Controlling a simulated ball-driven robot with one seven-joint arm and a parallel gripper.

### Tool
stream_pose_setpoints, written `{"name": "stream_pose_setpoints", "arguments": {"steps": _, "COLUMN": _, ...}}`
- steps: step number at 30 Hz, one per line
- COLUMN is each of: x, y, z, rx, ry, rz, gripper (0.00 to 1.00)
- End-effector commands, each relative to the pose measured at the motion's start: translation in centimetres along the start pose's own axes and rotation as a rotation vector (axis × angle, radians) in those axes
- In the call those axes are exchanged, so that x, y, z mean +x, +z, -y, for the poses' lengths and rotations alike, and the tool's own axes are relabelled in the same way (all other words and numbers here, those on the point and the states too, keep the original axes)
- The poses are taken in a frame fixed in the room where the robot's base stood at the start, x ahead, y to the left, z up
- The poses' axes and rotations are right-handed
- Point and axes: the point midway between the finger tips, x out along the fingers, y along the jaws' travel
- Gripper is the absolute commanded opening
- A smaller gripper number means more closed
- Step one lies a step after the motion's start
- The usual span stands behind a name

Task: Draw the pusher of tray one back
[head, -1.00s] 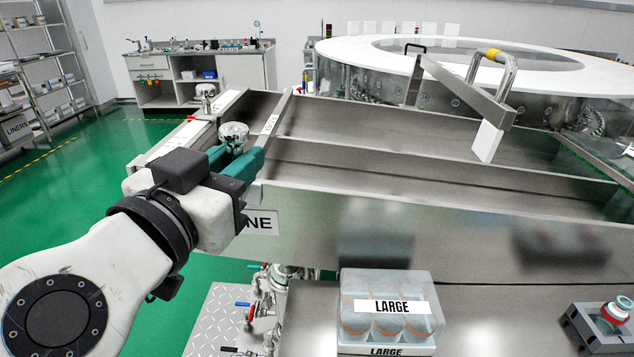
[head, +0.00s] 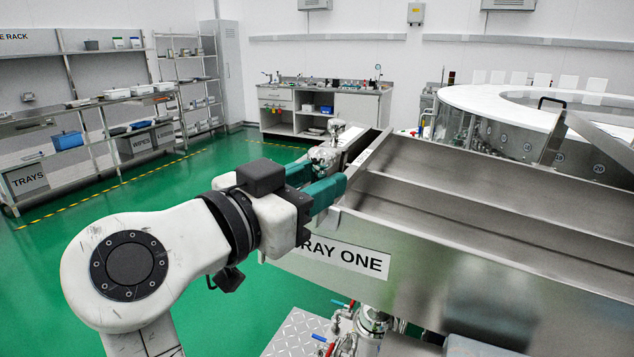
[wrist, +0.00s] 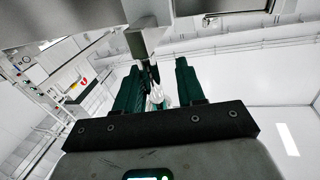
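Tray one, a long steel trough with a "TRAY ONE" label (head: 345,257), runs off to the right in the head view. The pusher's steel plate (head: 372,150) crosses it near its left end. A shiny round knob (head: 325,156) stands at that end. My gripper (head: 328,180) is level with the knob, its teal fingers on either side of it. In the wrist view a silver piece (wrist: 157,93) shows between the fingers (wrist: 160,88), with gaps on both sides. The gripper looks open. The knob's lower part is hidden by the near finger.
A second trough (head: 500,160) lies behind, with another knob (head: 337,128) at its end. The round washer (head: 540,125) stands at the back right. A checkered metal plate (head: 298,335) is below the tray. Green floor (head: 130,225) is free to the left.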

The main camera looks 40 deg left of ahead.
Motion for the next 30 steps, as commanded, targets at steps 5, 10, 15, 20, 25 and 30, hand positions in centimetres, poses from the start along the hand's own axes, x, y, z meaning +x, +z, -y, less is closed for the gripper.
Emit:
{"name": "stream_pose_setpoints", "arguments": {"steps": 5, "x": 0.0, "y": 0.1, "z": -0.1, "rx": -0.001, "ry": 0.002, "rz": 0.0, "gripper": 0.4}}
{"name": "stream_pose_setpoints", "arguments": {"steps": 10, "x": -0.6, "y": 0.1, "z": -0.1, "rx": -0.001, "ry": 0.003, "rz": 0.0, "gripper": 0.4}}
{"name": "stream_pose_setpoints", "arguments": {"steps": 15, "x": -3.0, "y": 0.3, "z": 0.0, "rx": -0.001, "ry": 0.0, "rz": 0.001, "gripper": 0.4}}
{"name": "stream_pose_setpoints", "arguments": {"steps": 20, "x": -6.2, "y": 0.2, "z": 0.1, "rx": 0.0, "ry": -0.002, "rz": 0.001, "gripper": 0.4}}
{"name": "stream_pose_setpoints", "arguments": {"steps": 25, "x": -9.1, "y": 0.2, "z": 0.2, "rx": 0.0, "ry": -0.003, "rz": 0.0, "gripper": 0.4}}
{"name": "stream_pose_setpoints", "arguments": {"steps": 30, "x": -10.6, "y": 0.1, "z": 0.1, "rx": 0.0, "ry": -0.001, "rz": 0.0, "gripper": 0.4}}
